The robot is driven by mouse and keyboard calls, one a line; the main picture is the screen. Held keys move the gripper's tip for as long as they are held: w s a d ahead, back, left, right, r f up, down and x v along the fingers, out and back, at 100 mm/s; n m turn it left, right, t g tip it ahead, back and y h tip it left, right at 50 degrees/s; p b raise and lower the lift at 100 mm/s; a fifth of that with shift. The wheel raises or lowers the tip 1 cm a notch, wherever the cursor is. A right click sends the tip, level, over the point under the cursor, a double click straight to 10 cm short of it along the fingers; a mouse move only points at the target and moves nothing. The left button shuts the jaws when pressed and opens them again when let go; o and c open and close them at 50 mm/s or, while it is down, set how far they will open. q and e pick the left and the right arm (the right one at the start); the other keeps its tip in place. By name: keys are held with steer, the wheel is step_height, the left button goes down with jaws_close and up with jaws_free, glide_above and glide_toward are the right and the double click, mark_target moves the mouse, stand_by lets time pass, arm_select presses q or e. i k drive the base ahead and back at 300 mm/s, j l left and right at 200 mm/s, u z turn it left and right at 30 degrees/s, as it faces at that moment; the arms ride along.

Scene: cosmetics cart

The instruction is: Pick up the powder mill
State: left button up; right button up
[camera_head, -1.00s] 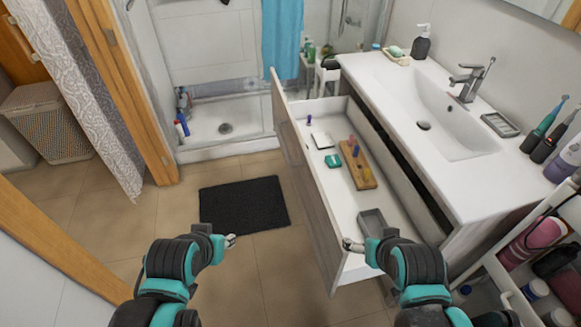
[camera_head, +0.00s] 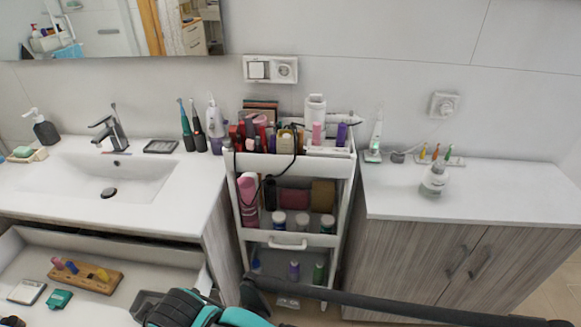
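I cannot single out a powder mill with certainty. The white cosmetics cart (camera_head: 341,181) stands between the sink cabinet and the right-hand cabinet. Its top tier is crowded with small items, including red and dark ones, a pink one (camera_head: 317,133), a purple one (camera_head: 342,134) and a white container (camera_head: 315,108). Its middle tier holds a large pink bottle (camera_head: 248,200), pouches and several small jars. Its lowest tier holds a few small bottles. Part of my black and teal arm shows at the bottom edge. No fingertips of either gripper are visible.
At left, the sink counter (camera_head: 35,190) stands above an open drawer holding a wooden block (camera_head: 85,277). A long dark bar (camera_head: 400,305) crosses low in front.

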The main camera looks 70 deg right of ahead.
mark_target(431, 186)
steer(key=z, duration=3.4)
